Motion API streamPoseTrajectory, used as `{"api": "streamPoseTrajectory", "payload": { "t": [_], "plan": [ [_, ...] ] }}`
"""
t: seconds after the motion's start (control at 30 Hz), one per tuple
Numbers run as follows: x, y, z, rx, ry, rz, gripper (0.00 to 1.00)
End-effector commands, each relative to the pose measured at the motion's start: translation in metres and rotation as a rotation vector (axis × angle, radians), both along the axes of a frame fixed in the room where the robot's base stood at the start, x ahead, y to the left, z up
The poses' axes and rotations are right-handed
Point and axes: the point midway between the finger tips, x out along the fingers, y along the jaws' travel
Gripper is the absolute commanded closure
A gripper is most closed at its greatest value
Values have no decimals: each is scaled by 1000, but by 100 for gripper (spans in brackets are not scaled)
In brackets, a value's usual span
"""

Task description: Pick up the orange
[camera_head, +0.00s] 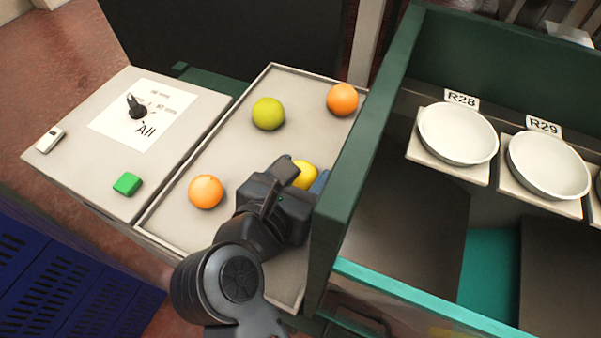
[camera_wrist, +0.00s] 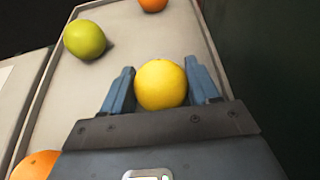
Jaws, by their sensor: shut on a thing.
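My gripper (camera_head: 303,176) is low over the right part of the grey tray (camera_head: 227,139), with its two blue-grey fingers on either side of a round yellow fruit (camera_head: 304,173). In the wrist view my gripper (camera_wrist: 160,68) is shut on this yellow fruit (camera_wrist: 162,88). Whether the fruit touches the tray cannot be told. One orange (camera_head: 205,191) lies on the tray left of my gripper; it also shows at the lower left of the wrist view (camera_wrist: 36,166). Another orange (camera_head: 342,99) lies at the tray's far right corner, cut off at the wrist view's top (camera_wrist: 152,4).
A yellow-green fruit (camera_head: 268,113) lies farther back on the tray. A dark green wall (camera_head: 365,150) rises close on the right of my gripper. Beyond it stand white bowls (camera_head: 458,133) labelled R28 and R29 (camera_head: 548,165). A panel with a green button (camera_head: 127,184) is at left.

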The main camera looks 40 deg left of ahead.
Motion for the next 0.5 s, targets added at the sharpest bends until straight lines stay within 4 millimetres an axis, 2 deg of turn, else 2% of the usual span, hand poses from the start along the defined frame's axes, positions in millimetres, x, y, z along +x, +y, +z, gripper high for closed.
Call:
{"api": "streamPoseTrajectory", "payload": {
  "t": [0.17,0.27,0.5],
  "plan": [
    [0,0,2,1,-1,0,72],
    [0,0,12,3,-1,-1,72],
    [0,1,56,6,-3,0,72]
  ]
}}
